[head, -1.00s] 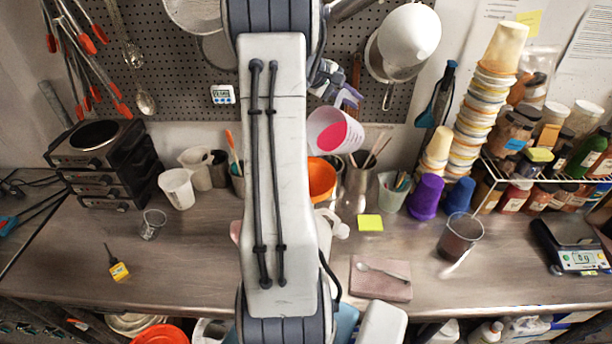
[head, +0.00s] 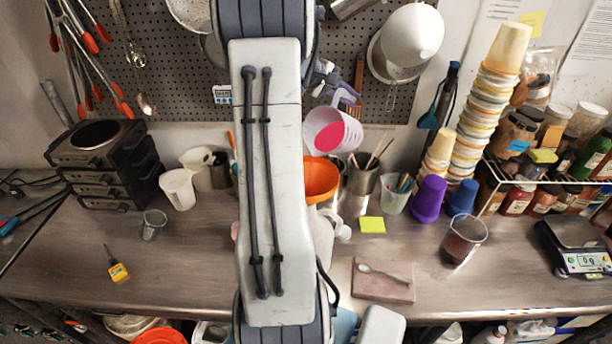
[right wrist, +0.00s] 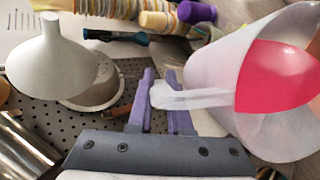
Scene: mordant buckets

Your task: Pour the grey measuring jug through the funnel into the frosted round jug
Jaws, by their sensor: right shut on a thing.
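The grey measuring jug (head: 351,131) looks whitish and translucent and holds pink liquid. It is tilted, its mouth toward the left, above and slightly right of the orange funnel (head: 321,182). No stream shows between them. My right gripper (head: 339,88) is shut on the jug's handle; in the right wrist view its purple fingers (right wrist: 160,98) flank the handle, with the jug (right wrist: 212,62) to the right. The frosted round jug (head: 342,229) stands under the funnel, mostly hidden behind my arm. My left gripper is not in view.
A steel pot of tools (head: 357,192) and a white cup of pens (head: 392,197) stand right of the funnel. Purple (head: 428,200) and blue cups are farther right. A beaker of dark liquid (head: 463,243) stands right. White cups are at left. The front counter is mostly clear.

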